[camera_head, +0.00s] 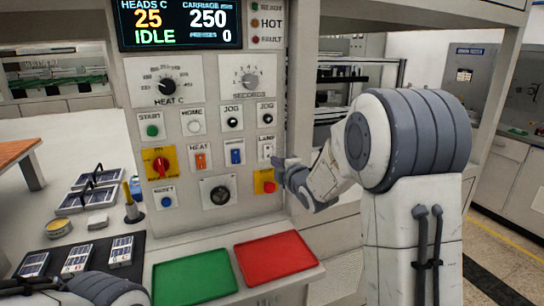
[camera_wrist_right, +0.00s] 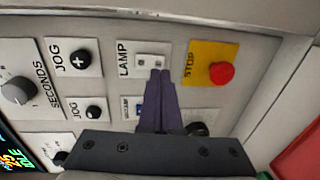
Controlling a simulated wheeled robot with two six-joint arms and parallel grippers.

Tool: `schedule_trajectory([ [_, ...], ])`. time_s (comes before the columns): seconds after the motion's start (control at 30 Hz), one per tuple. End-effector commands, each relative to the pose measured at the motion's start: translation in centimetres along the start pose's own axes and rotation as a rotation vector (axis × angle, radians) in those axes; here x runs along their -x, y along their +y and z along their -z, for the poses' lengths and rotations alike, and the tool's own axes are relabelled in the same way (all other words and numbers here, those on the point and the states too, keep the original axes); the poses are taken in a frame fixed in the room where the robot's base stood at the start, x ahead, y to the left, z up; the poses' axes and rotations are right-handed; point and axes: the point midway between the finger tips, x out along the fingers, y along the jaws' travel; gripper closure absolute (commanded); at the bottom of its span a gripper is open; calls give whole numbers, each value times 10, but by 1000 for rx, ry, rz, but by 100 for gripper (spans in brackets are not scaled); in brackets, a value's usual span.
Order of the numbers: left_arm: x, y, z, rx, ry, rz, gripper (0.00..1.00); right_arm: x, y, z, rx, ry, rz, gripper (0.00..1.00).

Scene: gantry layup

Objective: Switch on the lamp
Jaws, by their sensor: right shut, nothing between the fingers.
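The lamp switch (camera_head: 267,149) is a small white rocker under the LAMP label on the panel's right side. In the right wrist view the lamp switch (camera_wrist_right: 152,62) sits just past my fingertips. My right gripper (camera_head: 279,163) is shut and empty, its tips close to the lower right of the switch. In the wrist view the right gripper (camera_wrist_right: 160,74) overlaps the lower edge of the switch plate; I cannot tell whether it touches. I cannot tell which way the rocker is set. Part of my left gripper (camera_head: 35,286) shows at the bottom left, its fingers unclear.
The red stop button (camera_head: 269,187) on a yellow plate is close below the lamp switch; it also shows in the wrist view (camera_wrist_right: 221,73). JOG buttons (camera_head: 266,118) are above. Blue (camera_head: 235,156) and orange (camera_head: 201,160) rockers are left. Green (camera_head: 193,277) and red (camera_head: 273,258) trays lie below.

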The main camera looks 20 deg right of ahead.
Motion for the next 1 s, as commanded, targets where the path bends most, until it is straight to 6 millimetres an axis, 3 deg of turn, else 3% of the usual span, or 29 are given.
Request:
schedule_trajectory([
  [0.1,9,1,0,0,0,0,50,-17,2,0,1,1,2,100],
  [0.3,12,1,1,0,0,0,50,-31,1,0,1,0,0,100],
  [0.67,11,1,1,0,0,0,50,-32,0,0,1,0,-1,100],
  [0.9,-14,-1,-1,0,-1,0,50,-37,-5,0,2,0,-44,100],
  [1.0,-8,0,0,0,0,0,50,-36,0,0,1,0,-39,100],
])
